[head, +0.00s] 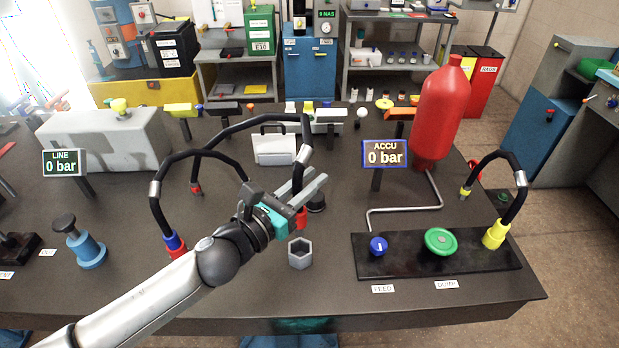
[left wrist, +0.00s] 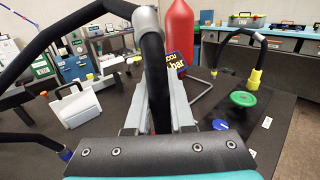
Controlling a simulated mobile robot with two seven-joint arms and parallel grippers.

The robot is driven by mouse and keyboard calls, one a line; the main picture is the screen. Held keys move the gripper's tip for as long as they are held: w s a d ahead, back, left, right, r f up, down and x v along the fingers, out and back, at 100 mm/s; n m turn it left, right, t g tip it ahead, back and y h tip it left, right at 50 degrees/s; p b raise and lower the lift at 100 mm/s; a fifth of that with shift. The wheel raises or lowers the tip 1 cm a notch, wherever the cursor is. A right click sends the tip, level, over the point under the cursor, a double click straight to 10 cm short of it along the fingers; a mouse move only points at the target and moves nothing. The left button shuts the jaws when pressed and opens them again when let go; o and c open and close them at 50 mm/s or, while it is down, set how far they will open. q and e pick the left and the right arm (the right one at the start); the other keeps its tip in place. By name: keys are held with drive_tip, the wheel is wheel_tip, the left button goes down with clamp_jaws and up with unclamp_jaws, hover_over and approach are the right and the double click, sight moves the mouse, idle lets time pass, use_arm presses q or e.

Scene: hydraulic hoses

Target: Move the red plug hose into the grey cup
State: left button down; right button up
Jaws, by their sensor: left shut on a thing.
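My left gripper (head: 310,180) is shut on the black hose (head: 302,132) with the red plug. The hose arches up from the jaws through a metal collar and bends to the left. The red plug (head: 301,217) hangs just below the jaws, partly hidden by them. The grey cup (head: 300,253), an open six-sided holder, stands on the bench in front of and below the plug, apart from it in the picture. In the left wrist view the hose (left wrist: 158,85) runs upright between my fingers; plug and cup are hidden there. My right gripper is not in view.
A second hose (head: 155,205) with a blue and red end stands left, behind my arm. A dark round piece (head: 316,204) sits behind the plug. The black panel (head: 400,266) with blue knob, green wheel and yellow-ended hose lies right. The ACCU display (head: 385,154) and red cylinder (head: 440,110) stand behind.

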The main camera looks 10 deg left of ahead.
use_arm(q)
drive_tip(key=shift+f+b, duration=1.3)
drive_tip(key=shift+f, duration=0.5)
drive_tip(key=shift+p, duration=0.3)
drive_tip(key=shift+f+b, duration=2.55)
drive_tip(key=shift+f, duration=0.25)
drive_tip(key=c, duration=0.7)
unclamp_jaws()
drive_tip(key=b+v, duration=0.3)
drive_tip(key=v, duration=1.2)
drive_tip(key=shift+s+a, duration=0.1)
drive_tip(key=shift+s, duration=0.05)
